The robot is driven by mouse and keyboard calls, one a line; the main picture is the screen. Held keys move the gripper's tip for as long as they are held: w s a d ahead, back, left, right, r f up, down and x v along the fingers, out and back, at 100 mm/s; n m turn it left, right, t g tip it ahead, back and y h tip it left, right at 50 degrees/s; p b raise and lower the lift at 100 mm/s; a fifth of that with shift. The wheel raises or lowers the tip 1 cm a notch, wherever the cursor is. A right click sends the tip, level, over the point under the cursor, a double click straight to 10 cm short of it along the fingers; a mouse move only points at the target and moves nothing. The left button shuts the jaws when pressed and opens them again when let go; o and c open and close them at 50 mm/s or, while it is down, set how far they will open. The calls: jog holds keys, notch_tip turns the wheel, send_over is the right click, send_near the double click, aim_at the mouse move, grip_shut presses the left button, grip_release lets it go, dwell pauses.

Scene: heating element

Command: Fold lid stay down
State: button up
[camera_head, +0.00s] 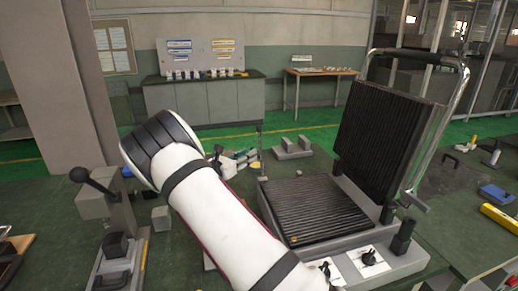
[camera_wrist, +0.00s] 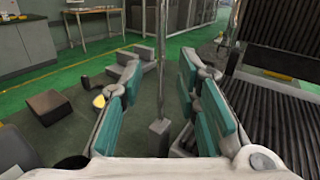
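The grill's ribbed lid (camera_head: 380,135) stands open and tilted back above the ribbed lower plate (camera_head: 315,210). A thin upright rod, which looks like the lid stay, stands at the plate's far left corner (camera_head: 260,134). In the wrist view the rod (camera_wrist: 161,60) rises from a small grey block and lines up with the gap between my fingers. My gripper (camera_head: 238,158) is beside the rod, to its left in the head view. In the wrist view its teal-padded fingers (camera_wrist: 159,85) are apart with nothing held. How deep the rod sits between them is unclear.
A chrome handle frame (camera_head: 455,100) surrounds the lid. Grey blocks (camera_head: 292,147) lie behind the grill. A lever fixture (camera_head: 100,200) stands at the left. A blue item (camera_head: 497,194) and a yellow level (camera_head: 500,220) lie right.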

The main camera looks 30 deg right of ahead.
aim_at(260, 148)
jog(key=x, duration=0.7)
jog(key=shift+d, duration=0.4)
grip_shut()
